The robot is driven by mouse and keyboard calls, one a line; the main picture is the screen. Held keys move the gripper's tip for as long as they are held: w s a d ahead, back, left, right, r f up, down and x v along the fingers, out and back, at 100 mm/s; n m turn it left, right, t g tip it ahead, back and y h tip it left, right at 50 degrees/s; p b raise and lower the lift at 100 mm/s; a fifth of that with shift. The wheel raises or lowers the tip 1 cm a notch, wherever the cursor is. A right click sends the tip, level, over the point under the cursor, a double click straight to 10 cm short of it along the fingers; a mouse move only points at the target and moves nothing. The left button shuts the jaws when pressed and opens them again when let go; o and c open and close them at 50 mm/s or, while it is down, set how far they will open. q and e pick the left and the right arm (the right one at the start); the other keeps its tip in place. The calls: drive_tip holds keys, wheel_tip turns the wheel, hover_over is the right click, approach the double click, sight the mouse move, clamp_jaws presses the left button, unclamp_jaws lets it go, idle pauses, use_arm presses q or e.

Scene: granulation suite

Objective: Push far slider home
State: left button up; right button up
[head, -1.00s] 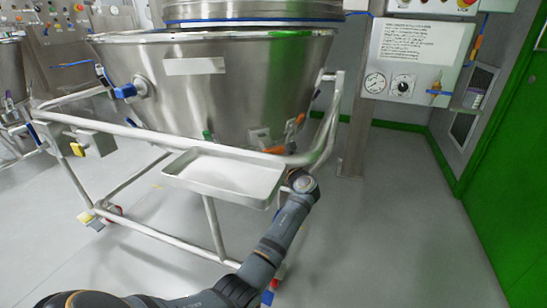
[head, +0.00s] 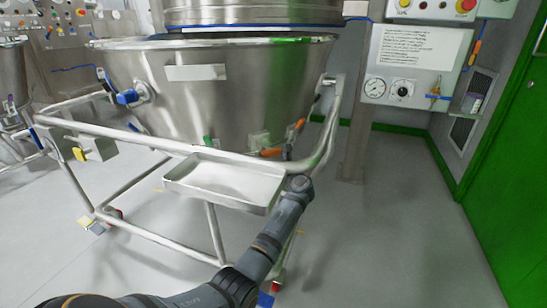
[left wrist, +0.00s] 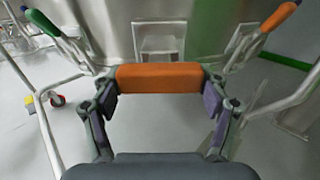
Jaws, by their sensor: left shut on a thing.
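The large steel bowl (head: 220,95) stands in a wheeled tube frame. An orange handle (head: 270,152) shows low on the bowl's front, just above the frame rail; I take it for the slider grip. In the left wrist view, an orange block (left wrist: 160,77) lies crosswise between the fingertips of my left gripper (left wrist: 162,88), which is shut on it. A steel bracket (left wrist: 160,40) on the bowl is just beyond the block. In the head view my left arm reaches the rail's right end and its fingers are hidden. My right gripper is not in view.
A steel tray (head: 222,184) hangs from the front rail, close beside my left arm. A green-tipped lever (left wrist: 42,22) and an orange-tipped lever (left wrist: 280,17) flank the gripper. The floor to the right is clear, up to a green door (head: 510,160).

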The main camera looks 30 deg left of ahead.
use_arm(q)
drive_tip(key=x, duration=0.4)
drive_tip(key=shift+w+a, duration=0.15)
drive_tip(key=shift+a, duration=0.1)
drive_tip(key=shift+r, duration=0.15)
drive_tip(key=o, duration=1.7)
drive_tip(key=shift+a, duration=0.1)
approach(265, 148)
drive_tip(key=shift+w+f, duration=0.55)
drive_tip(key=shift+f, duration=0.35)
